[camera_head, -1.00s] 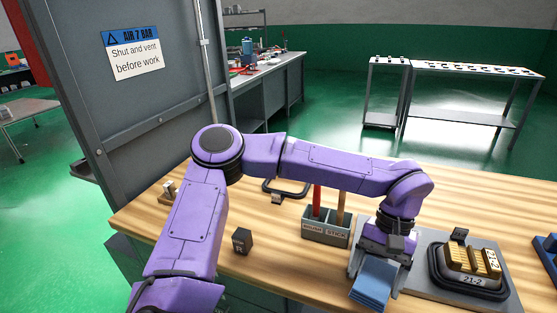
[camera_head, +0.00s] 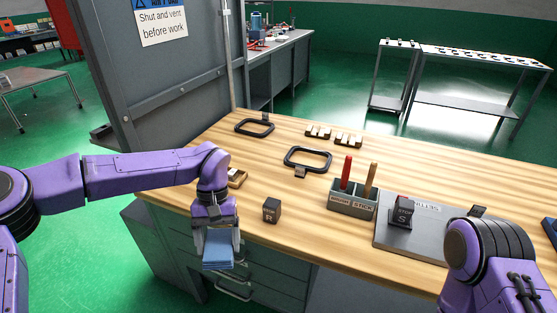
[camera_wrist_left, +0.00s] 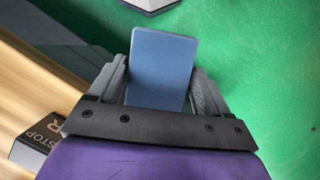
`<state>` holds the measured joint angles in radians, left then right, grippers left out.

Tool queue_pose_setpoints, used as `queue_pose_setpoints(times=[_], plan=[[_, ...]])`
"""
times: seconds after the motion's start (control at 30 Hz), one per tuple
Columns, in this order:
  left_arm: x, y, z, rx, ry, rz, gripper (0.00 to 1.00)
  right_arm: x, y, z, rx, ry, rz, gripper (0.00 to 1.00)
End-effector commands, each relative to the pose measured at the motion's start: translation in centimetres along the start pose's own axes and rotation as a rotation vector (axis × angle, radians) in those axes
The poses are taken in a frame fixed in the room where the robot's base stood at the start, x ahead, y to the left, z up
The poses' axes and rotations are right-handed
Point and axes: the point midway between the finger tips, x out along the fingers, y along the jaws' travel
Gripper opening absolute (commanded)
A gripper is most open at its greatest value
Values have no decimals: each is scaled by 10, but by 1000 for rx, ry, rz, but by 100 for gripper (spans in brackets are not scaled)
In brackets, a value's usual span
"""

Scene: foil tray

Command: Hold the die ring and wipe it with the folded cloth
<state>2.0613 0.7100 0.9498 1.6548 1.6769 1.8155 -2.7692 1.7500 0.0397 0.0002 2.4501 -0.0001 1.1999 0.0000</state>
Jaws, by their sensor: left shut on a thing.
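My left gripper (camera_head: 218,240) is shut on the folded blue cloth (camera_head: 217,258) and holds it at the table's front edge, left of centre. In the left wrist view the cloth (camera_wrist_left: 165,68) sits flat between the two grey fingers (camera_wrist_left: 160,85). My right arm enters at the lower right, over the right part of the grey setting plate (camera_head: 392,238); its gripper is out of sight. The die ring on that plate cannot be seen now, with my right arm covering that area. Two other dark rounded frames, one at the back (camera_head: 254,127) and one nearer (camera_head: 307,158), lie on the table.
A stop block R (camera_head: 271,210) stands right of my left gripper and a stop block S (camera_head: 403,211) on the plate. A grey holder (camera_head: 352,203) has a red and a brown handle upright. Small brass-topped pieces (camera_head: 347,141) lie at the back. A brass piece (camera_head: 238,178) is beside my left wrist.

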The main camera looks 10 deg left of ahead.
Motion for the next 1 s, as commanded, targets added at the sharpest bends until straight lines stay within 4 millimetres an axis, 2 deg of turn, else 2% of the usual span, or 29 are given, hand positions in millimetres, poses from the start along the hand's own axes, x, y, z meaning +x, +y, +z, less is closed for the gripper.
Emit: queue_pose_setpoints(times=[0.03, 0.1, 0.2, 0.33, 0.63, 0.77, 0.87, 1.0], plan=[[31, 0, -10, 35, -10, -22, 54, 0, 0, 0, 0, 0, 1, 43], [67, -1, -21, 89, -9, -44, 54, 0, 0, 0, 0, 0, 1, 43], [110, -3, -31, 157, -8, -65, 54, 0, 0, 0, 0, 0, 1, 43], [138, -4, -36, 207, -5, -76, 54, 0, 0, 0, 0, 0, 1, 43], [141, -5, -36, 207, -4, -75, 54, 0, 0, 0, 0, 0, 0, 43], [140, -8, -22, 165, -5, -54, 54, 0, 0, 0, 0, 0, 0, 43], [117, -9, -6, 88, 2, -20, 54, 0, 0, 0, 0, 0, 0, 43], [62, -6, 8, -2, 4, 14, 54, 0, 0, 0, 0, 0, 0, 43]])
